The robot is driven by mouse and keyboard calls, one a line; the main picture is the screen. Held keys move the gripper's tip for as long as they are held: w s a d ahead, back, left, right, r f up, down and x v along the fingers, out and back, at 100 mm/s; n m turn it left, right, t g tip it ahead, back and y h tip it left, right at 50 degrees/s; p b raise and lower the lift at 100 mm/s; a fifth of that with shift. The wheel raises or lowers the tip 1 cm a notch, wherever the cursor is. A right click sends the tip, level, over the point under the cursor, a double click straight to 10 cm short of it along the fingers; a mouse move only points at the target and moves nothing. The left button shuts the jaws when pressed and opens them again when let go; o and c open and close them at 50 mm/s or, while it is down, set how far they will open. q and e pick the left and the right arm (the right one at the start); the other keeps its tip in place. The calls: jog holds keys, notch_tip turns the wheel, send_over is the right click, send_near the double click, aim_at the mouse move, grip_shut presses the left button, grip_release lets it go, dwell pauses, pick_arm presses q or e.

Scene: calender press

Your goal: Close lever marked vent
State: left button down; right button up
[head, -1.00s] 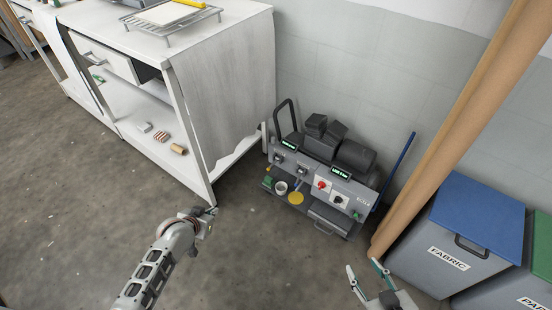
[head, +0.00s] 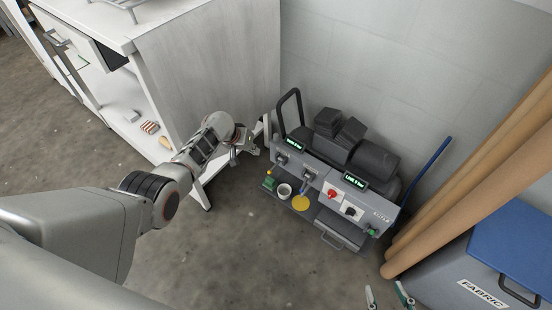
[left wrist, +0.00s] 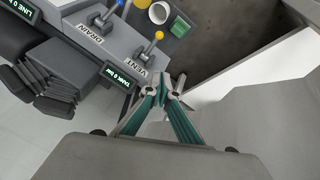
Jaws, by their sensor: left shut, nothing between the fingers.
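The vent lever is on the front panel of the grey press (head: 335,190). In the left wrist view it is a lever with a yellow knob (left wrist: 159,35) beside the printed word VENT (left wrist: 143,77), sticking out from the panel. In the head view the same yellow knob (head: 269,173) is at the panel's left end. My left gripper (head: 250,148) is shut and empty, just left of the press; its fingertips (left wrist: 163,86) are near the VENT label, apart from the lever. My right gripper (head: 387,296) is open and empty at the lower right.
A blue-knobbed lever marked DRAIN (left wrist: 103,20) sits beside the vent lever. A white cup (head: 284,191) and a green block are near the levers. The white cabinet (head: 215,70) stands close at left. Brown rolls (head: 470,190) and a FABRIC bin (head: 450,270) are at right.

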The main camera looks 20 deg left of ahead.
pick_arm(q)
jog(key=shift+w+d+r, duration=0.2)
jog(key=shift+w+d, duration=0.25)
jog(key=shift+w, duration=0.25)
pick_arm(e)
jog(key=shift+f, duration=0.1)
pick_arm(q)
jog(key=b, duration=0.7)
send_near(275, 166)
notch_tip(275, 166, down, 5)
jog(key=w, duration=0.3)
jog(key=shift+s+a+f, duration=0.1)
jog(key=shift+s+f, duration=0.3)
jog(key=shift+s, duration=0.15)
pick_arm(e)
jog(key=w+a+r+m+t+y, duration=0.1)
jog(key=w+a+r, duration=0.1)
jog(key=a, duration=0.3)
jog(key=shift+r+y, duration=0.3)
jog(key=shift+r, duration=0.05)
